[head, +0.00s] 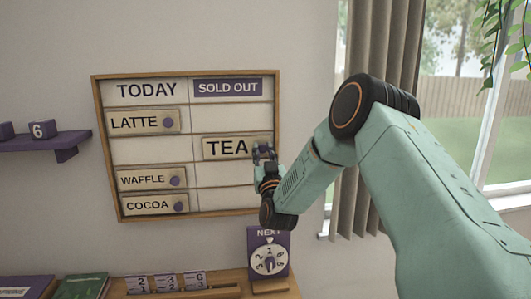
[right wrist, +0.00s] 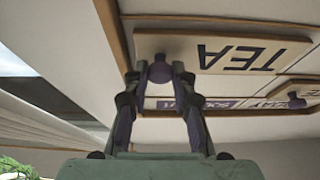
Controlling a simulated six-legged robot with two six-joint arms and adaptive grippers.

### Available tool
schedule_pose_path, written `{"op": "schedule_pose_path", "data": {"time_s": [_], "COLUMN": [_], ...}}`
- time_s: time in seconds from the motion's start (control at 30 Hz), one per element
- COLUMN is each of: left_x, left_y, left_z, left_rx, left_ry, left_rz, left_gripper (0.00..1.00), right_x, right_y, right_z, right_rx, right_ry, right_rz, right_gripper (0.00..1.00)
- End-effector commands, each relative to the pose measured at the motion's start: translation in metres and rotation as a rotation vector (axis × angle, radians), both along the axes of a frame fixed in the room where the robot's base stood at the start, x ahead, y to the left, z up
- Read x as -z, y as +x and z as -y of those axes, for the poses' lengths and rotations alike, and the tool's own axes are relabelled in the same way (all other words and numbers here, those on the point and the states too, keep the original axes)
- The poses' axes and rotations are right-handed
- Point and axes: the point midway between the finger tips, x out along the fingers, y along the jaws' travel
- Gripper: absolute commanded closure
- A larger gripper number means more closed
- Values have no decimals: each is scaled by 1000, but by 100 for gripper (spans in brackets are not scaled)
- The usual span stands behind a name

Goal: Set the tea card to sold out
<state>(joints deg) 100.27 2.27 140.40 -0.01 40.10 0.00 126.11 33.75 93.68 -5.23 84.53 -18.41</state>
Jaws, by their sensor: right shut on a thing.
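The tea card (head: 227,148) is a cream plate lettered TEA with a purple knob at its right end. It is in the SOLD OUT column of the wooden-framed board (head: 185,76), level with an empty row on the TODAY side. My right gripper (head: 264,152) is shut on the card's knob. In the right wrist view the tea card (right wrist: 225,52) appears upside down, with its purple knob (right wrist: 160,70) between the fingertips of my right gripper (right wrist: 157,72). Whether the card lies flush in its row is hard to tell. My left gripper is out of view.
The latte card (head: 140,122), waffle card (head: 150,179) and cocoa card (head: 150,204) are in the TODAY column. A purple shelf (head: 45,143) is at the left. A dial box (head: 268,255) and number blocks (head: 165,282) stand below. A curtain (head: 380,50) hangs at right.

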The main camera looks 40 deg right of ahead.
Motion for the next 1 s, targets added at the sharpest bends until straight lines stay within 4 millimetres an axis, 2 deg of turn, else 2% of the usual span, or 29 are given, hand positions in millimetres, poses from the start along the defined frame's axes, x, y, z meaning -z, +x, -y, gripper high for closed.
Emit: {"op": "schedule_pose_path", "data": {"time_s": [0.03,0.5,0.53,0.77,1.0], "left_x": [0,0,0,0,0], "left_y": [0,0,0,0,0], "left_z": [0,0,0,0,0], "left_rx": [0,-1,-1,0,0], "left_ry": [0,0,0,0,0], "left_rz": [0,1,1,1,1], "left_gripper": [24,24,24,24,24], "right_x": [1,1,1,1,1], "right_y": [-3,-2,-2,-2,-3], "right_z": [6,6,6,6,6], "right_rx": [18,21,21,17,14], "right_ry": [7,8,8,7,6], "right_rz": [5,6,6,4,4], "right_gripper": [100,100,73,53,53]}}
